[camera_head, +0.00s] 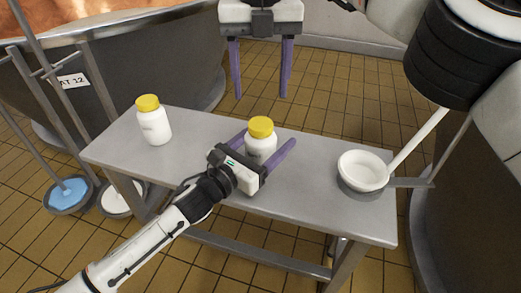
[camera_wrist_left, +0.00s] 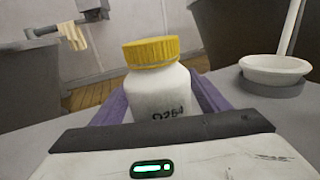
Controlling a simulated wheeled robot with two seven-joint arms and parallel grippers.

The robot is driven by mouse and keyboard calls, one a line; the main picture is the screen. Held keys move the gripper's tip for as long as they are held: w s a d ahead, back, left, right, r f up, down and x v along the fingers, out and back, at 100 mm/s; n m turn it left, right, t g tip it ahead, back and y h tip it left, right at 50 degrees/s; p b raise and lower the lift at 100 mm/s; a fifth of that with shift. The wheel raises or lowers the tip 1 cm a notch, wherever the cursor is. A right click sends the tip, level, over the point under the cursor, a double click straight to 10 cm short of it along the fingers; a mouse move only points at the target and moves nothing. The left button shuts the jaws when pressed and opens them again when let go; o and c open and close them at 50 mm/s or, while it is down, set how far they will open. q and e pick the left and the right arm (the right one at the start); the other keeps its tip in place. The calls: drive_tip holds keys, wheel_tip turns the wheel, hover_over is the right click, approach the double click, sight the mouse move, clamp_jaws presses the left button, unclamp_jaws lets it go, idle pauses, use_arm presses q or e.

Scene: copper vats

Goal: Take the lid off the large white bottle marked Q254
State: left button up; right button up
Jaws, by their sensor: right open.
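The large white bottle marked Q254 (camera_head: 261,146) stands upright on the metal table with its yellow lid (camera_head: 261,127) on. In the left wrist view the bottle (camera_wrist_left: 160,92) shows its dark marking, partly cut off by my gripper, below the ribbed yellow lid (camera_wrist_left: 151,52). My left gripper (camera_head: 268,140) is low, with one purple finger on each side of the bottle's body. I cannot tell whether the fingers press on it. My right gripper (camera_head: 260,97) is open and empty, pointing down above and behind the table.
A second white bottle with a yellow lid (camera_head: 153,120) stands at the table's left. A white bowl (camera_head: 363,170) with a long handle sits on a grey base at the right. Large vats flank the metal table (camera_head: 205,129). The tabletop between the two bottles is clear.

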sight(261, 123)
use_arm(q)
clamp_jaws()
use_arm(e)
drive_tip(key=m, duration=0.5)
drive_tip(key=shift+m, duration=0.3)
drive_tip(key=m, duration=1.2)
drive_tip(key=shift+m, duration=0.3)
drive_tip(key=shift+f, duration=4)
